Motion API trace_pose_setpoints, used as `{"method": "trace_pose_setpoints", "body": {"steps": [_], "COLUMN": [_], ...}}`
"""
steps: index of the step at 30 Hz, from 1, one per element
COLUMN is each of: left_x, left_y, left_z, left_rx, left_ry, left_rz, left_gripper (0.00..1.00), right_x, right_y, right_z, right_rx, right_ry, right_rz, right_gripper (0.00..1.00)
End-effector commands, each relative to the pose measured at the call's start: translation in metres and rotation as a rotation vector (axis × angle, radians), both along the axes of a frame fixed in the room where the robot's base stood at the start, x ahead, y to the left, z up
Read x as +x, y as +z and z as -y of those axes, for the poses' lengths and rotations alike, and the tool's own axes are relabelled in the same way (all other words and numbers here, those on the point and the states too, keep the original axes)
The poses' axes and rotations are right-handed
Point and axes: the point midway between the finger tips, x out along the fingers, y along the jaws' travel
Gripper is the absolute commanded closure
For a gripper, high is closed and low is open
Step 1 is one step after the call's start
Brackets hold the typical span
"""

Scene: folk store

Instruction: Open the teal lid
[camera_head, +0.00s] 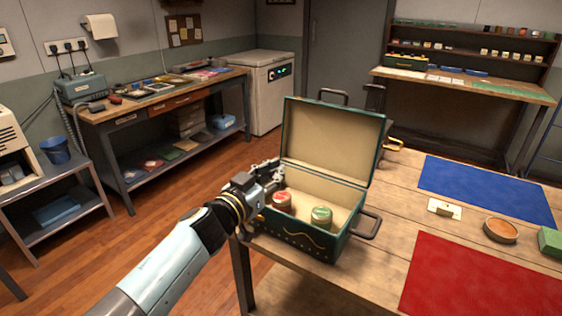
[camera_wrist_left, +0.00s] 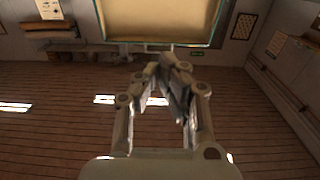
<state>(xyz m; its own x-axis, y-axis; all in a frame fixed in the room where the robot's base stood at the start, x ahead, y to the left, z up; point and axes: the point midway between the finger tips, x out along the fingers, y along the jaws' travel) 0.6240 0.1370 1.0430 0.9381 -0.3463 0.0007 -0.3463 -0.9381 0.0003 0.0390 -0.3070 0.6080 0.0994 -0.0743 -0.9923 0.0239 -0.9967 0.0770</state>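The teal lid (camera_head: 334,141) stands raised at the back of a teal case (camera_head: 300,243), its beige lining facing me. The case sits open at the table's left end, with a red-topped tin (camera_head: 282,201) and a green-topped tin (camera_head: 322,216) inside. My left gripper (camera_head: 277,176) is at the case's left side, near the lower left edge of the lid; whether it touches is unclear. In the left wrist view its fingertips (camera_wrist_left: 161,69) come together with nothing visible held, below the beige lid lining (camera_wrist_left: 160,20). My right gripper is not in view.
The wooden table (camera_head: 385,225) also bears a blue mat (camera_head: 485,188), a red mat (camera_head: 480,280), a white card (camera_head: 444,209), a round brown dish (camera_head: 500,230) and a green box (camera_head: 551,241). A case handle (camera_head: 367,224) sticks out to the right. Bare tabletop lies right of the case.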

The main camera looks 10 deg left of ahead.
Motion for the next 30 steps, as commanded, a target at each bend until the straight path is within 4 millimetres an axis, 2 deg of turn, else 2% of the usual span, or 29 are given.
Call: {"method": "trace_pose_setpoints", "body": {"steps": [6,18,22,30], "left_x": [-0.024,-0.064,-0.071,-0.072], "left_y": [0.001,0.001,0.0,0.0], "left_z": [-0.008,-0.023,-0.026,-0.026], "left_rx": [0.001,0.001,0.0,0.0], "left_ry": [0.0,0.0,0.0,0.0], "left_rz": [-0.002,-0.002,0.0,0.0], "left_gripper": [1.0,1.0,1.0,1.0], "right_x": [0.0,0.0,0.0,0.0], "right_y": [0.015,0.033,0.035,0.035], "right_z": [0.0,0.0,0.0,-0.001], "right_rx": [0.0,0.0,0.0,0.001], "right_ry": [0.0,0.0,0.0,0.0], "right_rz": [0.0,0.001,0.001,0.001], "right_gripper": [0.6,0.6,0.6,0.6]}}
